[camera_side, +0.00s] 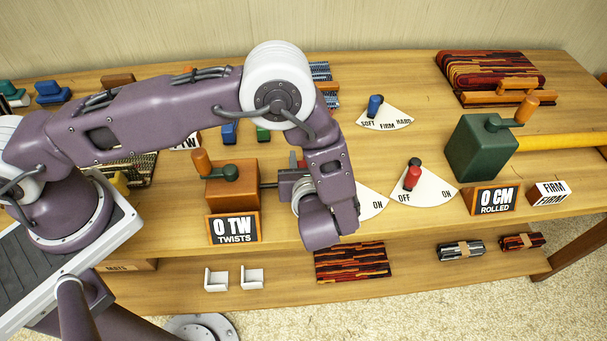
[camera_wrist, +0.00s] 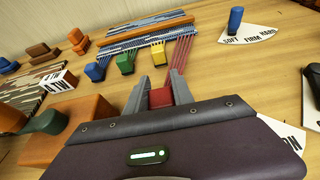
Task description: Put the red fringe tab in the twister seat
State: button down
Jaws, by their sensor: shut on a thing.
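My gripper (camera_wrist: 161,94) is shut on the red fringe tab (camera_wrist: 160,98), which sits between its two grey fingers in the wrist view. Red threads (camera_wrist: 181,55) run from the tab up to the striped blue woven piece (camera_wrist: 150,32). The orange twister box (camera_wrist: 88,112) is just left of my gripper. In the side view the twister (camera_side: 234,187) has a crank and a dark shaft pointing right, toward my gripper (camera_side: 290,183). The sign (camera_side: 234,229) reads 0 TW TWISTS. The seat is hidden behind my gripper and wrist, so I cannot tell whether the tab touches it.
Blue (camera_wrist: 96,71), green (camera_wrist: 125,64) and yellow (camera_wrist: 158,54) tabs lie along the woven piece's edge. An OFF/ON lever (camera_side: 412,175) and the green roller box (camera_side: 481,147) stand to the right. A SOFT/FIRM/HARD dial (camera_side: 384,115) is farther back.

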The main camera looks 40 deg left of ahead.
notch_tip(320, 180, down, 4)
jog(key=shift+f, duration=0.15)
jog(key=c, duration=1.1)
grip_release()
